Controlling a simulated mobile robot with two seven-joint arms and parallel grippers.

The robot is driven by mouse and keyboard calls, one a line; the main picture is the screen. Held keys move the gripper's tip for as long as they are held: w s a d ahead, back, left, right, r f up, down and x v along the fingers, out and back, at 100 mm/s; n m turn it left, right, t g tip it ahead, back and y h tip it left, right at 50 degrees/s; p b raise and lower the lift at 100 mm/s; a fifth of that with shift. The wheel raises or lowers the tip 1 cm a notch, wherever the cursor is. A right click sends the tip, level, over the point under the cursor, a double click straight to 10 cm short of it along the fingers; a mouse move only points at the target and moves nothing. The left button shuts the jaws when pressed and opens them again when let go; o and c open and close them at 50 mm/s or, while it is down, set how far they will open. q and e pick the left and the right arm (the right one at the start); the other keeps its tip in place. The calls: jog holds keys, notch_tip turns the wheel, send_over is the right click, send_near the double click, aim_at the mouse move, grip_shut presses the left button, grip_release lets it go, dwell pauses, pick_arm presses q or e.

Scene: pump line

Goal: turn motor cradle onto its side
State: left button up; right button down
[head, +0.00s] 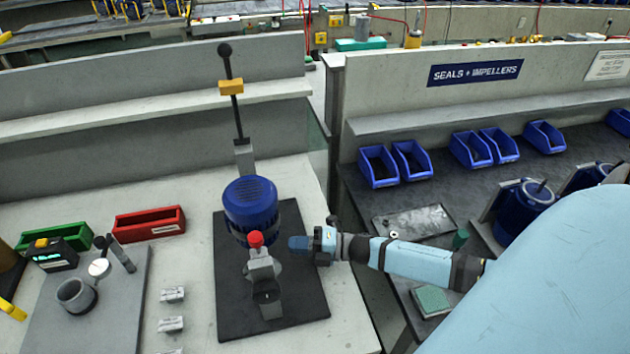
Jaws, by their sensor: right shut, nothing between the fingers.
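A blue motor (250,203) with a ribbed end cap stands on a dark mat (300,300) on the left bench. A grey bracket or clamp (264,272) with a red knob is just in front of it. I cannot tell clearly which grey part here is the motor cradle, as the motor hides much of the area beneath it. My right gripper (297,243) is shut and empty at the right side of the motor and the bracket. I cannot tell whether it touches them. My left gripper is not in view.
A tall lever (237,110) with a yellow block rises behind the motor. Red (149,224) and green (55,238) trays, small metal blocks (172,294) and a grey board (115,320) lie to the left. The right bench holds blue bins (470,150) and more blue motors (522,210).

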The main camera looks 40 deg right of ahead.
aim_at(264, 248)
jog(key=p+x, duration=0.1)
jog(key=x, duration=0.5)
jog(key=shift+a, duration=0.1)
jog(key=shift+f, duration=0.1)
jog(key=shift+w+f, duration=0.1)
jog(key=a+b, duration=0.1)
jog(key=b, duration=0.1)
jog(key=a+t+y+b, duration=0.1)
jog(key=b, duration=0.1)
jog(key=shift+w+f, duration=0.2)
jog(key=shift+w, duration=0.2)
jog(key=shift+w+a+r, duration=0.15)
jog(key=shift+a, duration=0.05)
jog(key=shift+d, duration=0.1)
